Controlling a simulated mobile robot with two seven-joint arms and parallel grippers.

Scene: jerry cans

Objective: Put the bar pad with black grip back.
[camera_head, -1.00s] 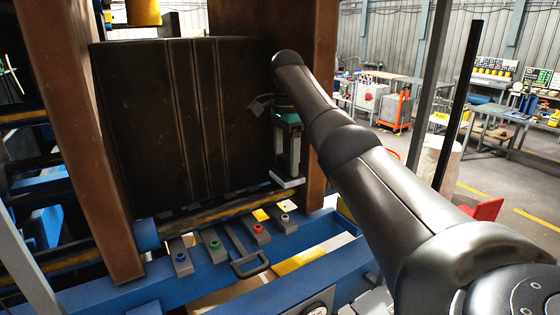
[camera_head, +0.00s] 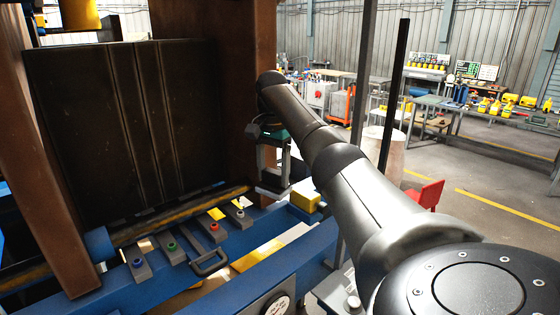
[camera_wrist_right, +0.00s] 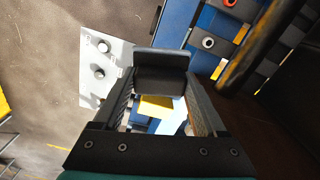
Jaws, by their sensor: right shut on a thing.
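My right gripper (camera_head: 270,182) hangs in front of the brown post, at the right end of the row of bar pads. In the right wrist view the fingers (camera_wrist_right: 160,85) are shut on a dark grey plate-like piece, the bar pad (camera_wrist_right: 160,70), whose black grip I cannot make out. The pad also shows under the fingers in the head view (camera_head: 268,191), apart from the blue frame (camera_head: 215,285). My left gripper is out of view.
A large dark block (camera_head: 115,125) stands behind the pads between brown posts (camera_head: 45,160). A yellow block (camera_head: 306,195) lies right of the gripper. A pale knobbed panel (camera_wrist_right: 108,60) is beside the frame.

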